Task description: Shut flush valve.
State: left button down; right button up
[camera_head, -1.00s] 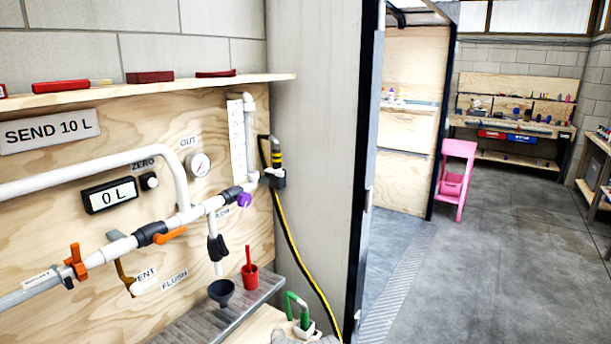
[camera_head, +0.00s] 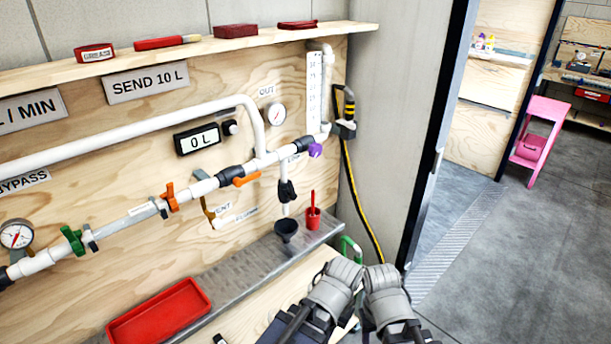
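The pipe run crosses the plywood panel. An orange lever (camera_head: 246,181) lies along the main pipe, up and left of the drop pipe. Which handle the label belongs to is unclear. My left gripper (camera_head: 340,283) and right gripper (camera_head: 381,287) are side by side at the bottom, below the funnel and apart from the pipes. Their finger gaps are not visible.
A shelf (camera_head: 200,45) with red items runs above the pipes. A yellow-black hose (camera_head: 362,205) hangs by the grey wall edge. Open floor lies right.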

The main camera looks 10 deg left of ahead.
aim_at(293, 196)
jog(key=u, duration=2.5)
jog(key=l+z, duration=0.2)
jog(key=l, duration=0.25)
jog(key=l+z, duration=0.25)
jog(key=l, duration=0.15)
jog(key=i+l+z, duration=0.2)
jog(key=l, duration=0.2)
jog(key=l+z, duration=0.25)
jog(key=l, duration=0.2)
jog(key=i+l+z, duration=0.2)
jog(key=l, duration=0.2)
jog(key=k, duration=0.1)
